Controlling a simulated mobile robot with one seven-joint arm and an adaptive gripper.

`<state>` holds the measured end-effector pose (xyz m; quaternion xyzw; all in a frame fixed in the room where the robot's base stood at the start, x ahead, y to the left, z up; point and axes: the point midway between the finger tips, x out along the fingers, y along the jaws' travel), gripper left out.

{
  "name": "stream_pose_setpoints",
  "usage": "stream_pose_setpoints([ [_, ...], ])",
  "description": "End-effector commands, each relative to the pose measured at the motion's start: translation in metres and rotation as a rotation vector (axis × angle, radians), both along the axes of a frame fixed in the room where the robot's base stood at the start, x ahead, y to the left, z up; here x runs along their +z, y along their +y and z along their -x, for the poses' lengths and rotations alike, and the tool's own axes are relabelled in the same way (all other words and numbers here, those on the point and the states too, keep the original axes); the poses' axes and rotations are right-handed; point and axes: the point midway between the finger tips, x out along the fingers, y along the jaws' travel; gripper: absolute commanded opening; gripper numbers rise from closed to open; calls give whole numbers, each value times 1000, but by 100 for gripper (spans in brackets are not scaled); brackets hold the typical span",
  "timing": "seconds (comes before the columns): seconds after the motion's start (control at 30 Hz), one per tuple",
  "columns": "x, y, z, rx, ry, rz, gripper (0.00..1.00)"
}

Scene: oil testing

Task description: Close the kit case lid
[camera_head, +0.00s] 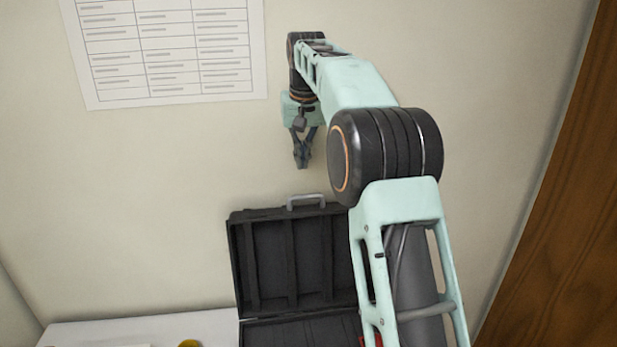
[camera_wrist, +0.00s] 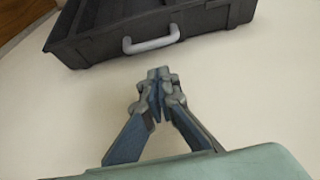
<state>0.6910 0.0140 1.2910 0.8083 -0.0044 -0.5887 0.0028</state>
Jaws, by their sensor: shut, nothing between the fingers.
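The black kit case stands open on a white surface, its lid (camera_head: 285,258) raised upright near the wall, with a grey handle (camera_head: 306,201) on its top edge. The case base (camera_head: 300,332) shows only in part at the bottom of the head view. My arm hides the right part of the case. My gripper (camera_head: 301,163) is shut and empty, pointing down above the lid's handle, apart from it. In the wrist view my gripper (camera_wrist: 160,75) shows with closed fingertips just short of the handle (camera_wrist: 151,40) and the lid's edge (camera_wrist: 215,22).
The white table (camera_head: 140,328) shows at the lower left, with a small yellowish round thing (camera_head: 189,344) cut off by the frame edge. A printed chart (camera_head: 165,48) hangs on the wall. A brown wooden panel (camera_head: 555,190) stands at the right. Space left of the gripper is clear.

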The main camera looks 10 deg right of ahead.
Motion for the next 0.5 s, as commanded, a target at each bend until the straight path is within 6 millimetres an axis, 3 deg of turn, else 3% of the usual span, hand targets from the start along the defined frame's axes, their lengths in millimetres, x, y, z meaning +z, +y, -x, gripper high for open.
stream_pose_setpoints([
  [0.17, -11, 1, -3, 1, 10, -14, 0],
  [0.5, -68, 0, -21, 2, 10, -12, 0],
])
